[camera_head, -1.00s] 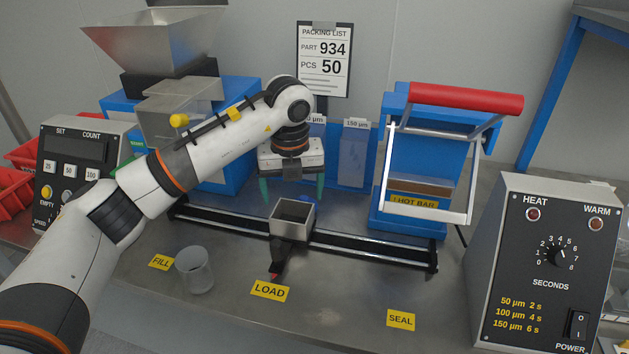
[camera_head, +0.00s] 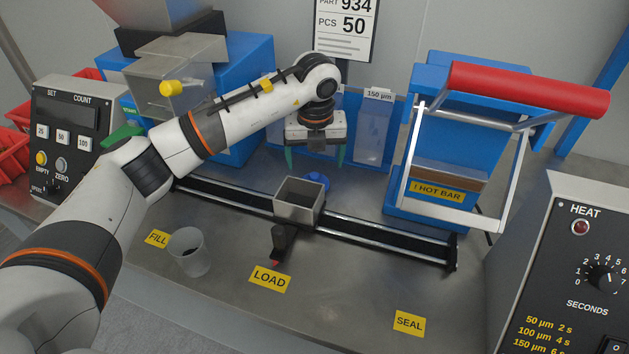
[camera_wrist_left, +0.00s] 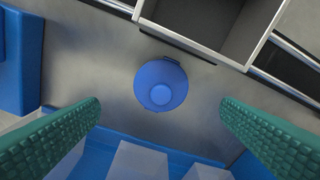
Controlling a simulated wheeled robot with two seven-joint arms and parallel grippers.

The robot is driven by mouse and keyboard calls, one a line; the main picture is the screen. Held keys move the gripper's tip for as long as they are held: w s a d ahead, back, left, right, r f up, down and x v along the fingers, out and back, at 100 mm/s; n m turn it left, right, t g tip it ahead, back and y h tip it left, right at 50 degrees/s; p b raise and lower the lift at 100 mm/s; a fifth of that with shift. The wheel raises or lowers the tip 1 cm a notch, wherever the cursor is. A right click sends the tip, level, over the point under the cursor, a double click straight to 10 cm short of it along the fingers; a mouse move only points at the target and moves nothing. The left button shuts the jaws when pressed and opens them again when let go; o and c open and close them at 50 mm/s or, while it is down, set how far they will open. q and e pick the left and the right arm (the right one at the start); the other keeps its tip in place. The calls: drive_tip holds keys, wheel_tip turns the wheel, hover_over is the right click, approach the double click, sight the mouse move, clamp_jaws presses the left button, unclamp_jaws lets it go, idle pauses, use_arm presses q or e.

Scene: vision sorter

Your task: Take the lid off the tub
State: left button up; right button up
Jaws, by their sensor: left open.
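A round blue lid (camera_wrist_left: 161,84) with a raised knob shows from above in the left wrist view, between my open fingers and apart from both. Its tub is hidden beneath it in that view. In the head view the blue tub (camera_head: 316,185) is partly hidden behind the metal carriage box. My left gripper (camera_head: 314,165) is open and empty, pointing down just above and behind the tub. Its green fingers (camera_wrist_left: 158,130) stand wide to either side in the left wrist view. My right gripper is not in view.
The open metal box (camera_head: 299,203) on the black rail (camera_head: 385,242) stands directly in front of the tub. Blue bag bins (camera_head: 372,130) stand close behind. The hot-bar sealer (camera_head: 440,195) is to the right. A clear cup (camera_head: 190,253) stands at front left.

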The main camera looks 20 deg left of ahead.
sight(314, 175)
use_arm(q)
wheel_tip(314, 175, down, 6)
drive_tip(key=shift+w+a+r, duration=0.1)
drive_tip(key=shift+w+a, duration=0.05)
drive_tip(key=c, duration=1.1)
